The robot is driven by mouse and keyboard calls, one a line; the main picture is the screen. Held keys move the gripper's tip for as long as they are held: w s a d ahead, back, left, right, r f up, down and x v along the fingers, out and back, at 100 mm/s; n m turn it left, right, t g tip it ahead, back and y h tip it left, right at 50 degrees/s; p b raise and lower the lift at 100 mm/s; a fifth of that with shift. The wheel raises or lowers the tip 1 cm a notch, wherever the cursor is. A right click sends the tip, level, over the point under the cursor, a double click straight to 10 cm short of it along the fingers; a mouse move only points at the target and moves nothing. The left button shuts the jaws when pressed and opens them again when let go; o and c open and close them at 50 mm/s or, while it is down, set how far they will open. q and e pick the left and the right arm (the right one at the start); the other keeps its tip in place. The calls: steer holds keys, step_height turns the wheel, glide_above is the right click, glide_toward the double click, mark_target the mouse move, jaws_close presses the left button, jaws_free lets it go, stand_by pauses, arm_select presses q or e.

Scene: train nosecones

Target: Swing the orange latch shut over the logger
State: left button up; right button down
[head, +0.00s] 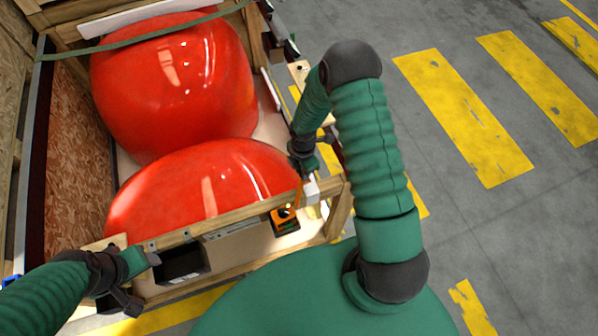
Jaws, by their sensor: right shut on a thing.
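A small orange and black device, which looks like the logger (285,220), sits at the crate's front wooden rail, right of the middle. A thin orange strip, which looks like the latch (300,192), stands upright just above and right of it. My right gripper (311,191) is at this strip and is shut on it; its fingers partly hide the strip. The latch does not lie across the device's face. My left gripper (153,258) is at the left end of the front rail, beside a black open box; whether its jaws are open is too small to tell.
Two glossy red nosecones (175,85) fill the wooden crate, with a green strap (130,42) across the back one. The black box (181,264) is on the crate's front, left. Grey floor with yellow stripes (465,115) is clear to the right.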

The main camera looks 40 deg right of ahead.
steer(key=shift+s+d+m+b, duration=0.15)
steer(key=shift+d+m, duration=0.05)
steer(key=shift+m, duration=0.55)
steer(key=shift+s+d+m+b, duration=0.1)
steer(key=shift+s+d+m, duration=0.1)
steer(key=shift+m, duration=0.6)
steer(key=shift+s+d+m+b, duration=0.15)
steer(key=shift+m, duration=0.6)
steer(key=c, duration=1.2)
jaws_free()
steer(key=shift+s, duration=0.1)
steer(key=shift+c, duration=0.2)
steer(key=shift+o, duration=0.2)
steer(key=shift+d, duration=0.1)
steer(key=shift+f, duration=0.1)
step_height(320, 180, up, 17)
steer(key=b, duration=0.2)
